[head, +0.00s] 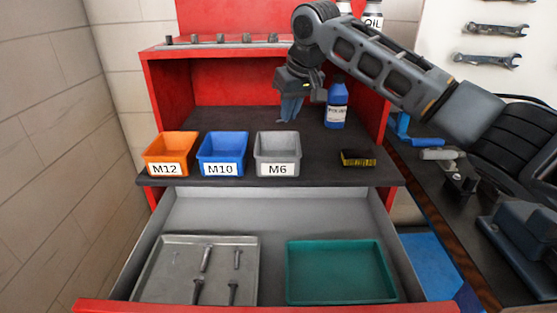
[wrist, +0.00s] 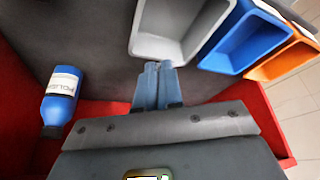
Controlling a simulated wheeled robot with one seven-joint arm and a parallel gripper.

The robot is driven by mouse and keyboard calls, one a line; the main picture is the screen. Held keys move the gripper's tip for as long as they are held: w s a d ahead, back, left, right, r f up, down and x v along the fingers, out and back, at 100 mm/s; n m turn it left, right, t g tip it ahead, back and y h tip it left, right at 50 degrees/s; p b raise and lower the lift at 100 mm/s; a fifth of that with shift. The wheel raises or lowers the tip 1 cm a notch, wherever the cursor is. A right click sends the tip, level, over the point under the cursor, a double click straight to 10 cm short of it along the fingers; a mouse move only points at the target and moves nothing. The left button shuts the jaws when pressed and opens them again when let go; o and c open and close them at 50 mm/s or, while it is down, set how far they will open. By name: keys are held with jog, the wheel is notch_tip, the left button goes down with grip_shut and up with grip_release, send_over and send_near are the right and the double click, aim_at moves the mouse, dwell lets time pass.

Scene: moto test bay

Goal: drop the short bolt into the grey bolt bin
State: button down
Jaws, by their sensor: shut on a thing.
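The grey bolt bin (head: 278,150), labelled M6, stands at the right end of a row of bins on the dark shelf. It also shows in the wrist view (wrist: 150,48), just beyond my fingertips, with its inside visible. My gripper (head: 289,119) points down over the shelf, behind and slightly right of the grey bin in the head view. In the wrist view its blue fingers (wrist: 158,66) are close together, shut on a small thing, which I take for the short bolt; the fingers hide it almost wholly.
A blue M10 bin (head: 222,150) and an orange M12 bin (head: 170,150) stand left of the grey bin. A blue polish bottle (head: 336,106) and a yellow-black box (head: 358,158) are to the right. The open drawer holds a metal tray (head: 160,285) with several bolts and a green tray (head: 340,272).

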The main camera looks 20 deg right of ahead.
jog(key=c, duration=1.2)
grip_release()
jog(key=v, duration=0.7)
jog(key=shift+r+b, duration=0.35)
jog(key=shift+b, duration=0.1)
jog(key=shift+s, duration=0.15)
